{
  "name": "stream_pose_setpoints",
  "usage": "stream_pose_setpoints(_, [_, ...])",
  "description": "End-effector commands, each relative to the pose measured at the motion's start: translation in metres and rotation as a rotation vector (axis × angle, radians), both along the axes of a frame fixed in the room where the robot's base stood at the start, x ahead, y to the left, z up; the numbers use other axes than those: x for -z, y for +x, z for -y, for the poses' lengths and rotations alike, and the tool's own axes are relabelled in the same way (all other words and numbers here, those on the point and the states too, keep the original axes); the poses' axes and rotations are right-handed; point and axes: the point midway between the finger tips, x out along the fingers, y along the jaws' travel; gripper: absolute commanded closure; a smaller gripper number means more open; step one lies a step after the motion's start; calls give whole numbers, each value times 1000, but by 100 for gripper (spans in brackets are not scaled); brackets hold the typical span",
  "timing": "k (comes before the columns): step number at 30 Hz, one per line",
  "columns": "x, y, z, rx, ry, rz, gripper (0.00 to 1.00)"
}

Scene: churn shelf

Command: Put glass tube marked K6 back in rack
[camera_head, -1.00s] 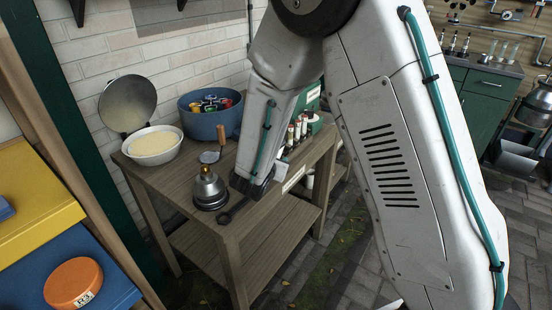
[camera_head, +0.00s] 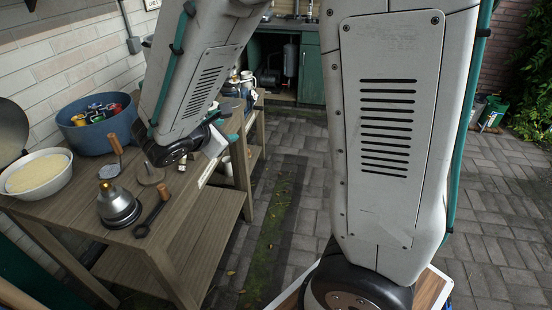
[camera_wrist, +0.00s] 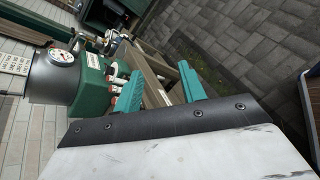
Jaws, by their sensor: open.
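In the wrist view my gripper (camera_wrist: 150,70) is open, its two teal fingers apart with nothing visible between them. No K6 mark is readable on any tube, so I cannot tell which is K6. In the head view my arm hides the tubes and most of the gripper.
Paving right of the bench is clear.

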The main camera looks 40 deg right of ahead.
Motion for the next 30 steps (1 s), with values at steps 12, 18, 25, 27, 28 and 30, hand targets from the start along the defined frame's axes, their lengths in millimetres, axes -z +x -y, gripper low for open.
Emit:
stream_pose_setpoints(12, [-55, -188, 24, 935, 757, 300, 59])
stream_pose_setpoints(18, [-68, -230, -14, 1172, 1078, 358, 59])
stream_pose_setpoints(25, [-74, -242, -32, 1250, 1209, 366, 69])
stream_pose_setpoints(27, [-74, -242, -32, 1251, 1212, 365, 69])
stream_pose_setpoints(28, [-74, -242, -32, 1251, 1212, 365, 69])
stream_pose_setpoints(30, [-74, -242, -32, 1251, 1210, 365, 69])
